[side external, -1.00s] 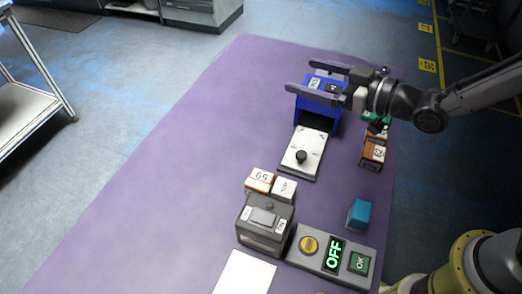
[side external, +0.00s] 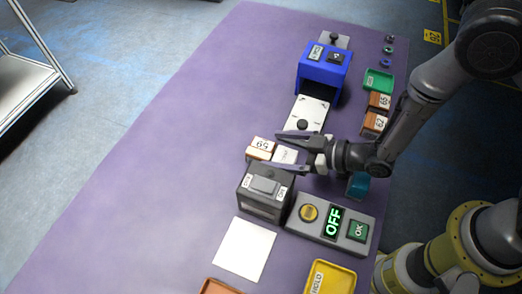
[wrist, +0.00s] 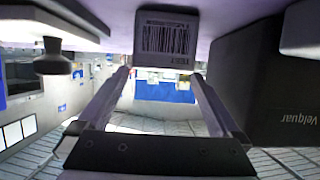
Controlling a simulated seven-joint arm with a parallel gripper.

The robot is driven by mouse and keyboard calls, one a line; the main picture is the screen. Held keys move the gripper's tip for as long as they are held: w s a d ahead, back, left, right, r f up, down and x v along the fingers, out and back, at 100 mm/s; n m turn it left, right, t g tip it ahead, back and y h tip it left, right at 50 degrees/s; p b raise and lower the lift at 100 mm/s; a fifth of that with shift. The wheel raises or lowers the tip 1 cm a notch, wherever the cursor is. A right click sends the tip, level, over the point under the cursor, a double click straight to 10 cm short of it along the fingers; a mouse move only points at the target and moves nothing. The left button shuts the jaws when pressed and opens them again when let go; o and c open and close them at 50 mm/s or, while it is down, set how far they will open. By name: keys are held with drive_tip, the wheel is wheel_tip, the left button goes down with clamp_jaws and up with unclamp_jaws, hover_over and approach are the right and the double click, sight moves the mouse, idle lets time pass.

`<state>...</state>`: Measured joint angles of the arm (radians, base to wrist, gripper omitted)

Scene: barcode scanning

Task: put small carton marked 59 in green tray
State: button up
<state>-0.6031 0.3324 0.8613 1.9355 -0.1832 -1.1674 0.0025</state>
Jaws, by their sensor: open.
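No contact is clear. The green tray (side external: 379,81) lies at the back right, its visible floor empty.
A dark grey box (side external: 264,195) stands close in front of the cartons. A blue scanner housing (side external: 324,67) with a white knobbed plate (side external: 309,115) is behind. Brown cartons (side external: 375,122), a teal block (side external: 357,186), a button panel (side external: 331,222) and yellow tray (side external: 331,279) are around. The table's left is clear.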

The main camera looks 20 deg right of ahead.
sight(261, 148)
drive_tip(key=x, duration=0.5)
drive_tip(key=shift+f, duration=0.2)
drive_tip(key=shift+c, duration=0.2)
drive_tip(key=c, duration=1.4)
drive_tip(key=shift+r, duration=0.15)
clamp_jaws()
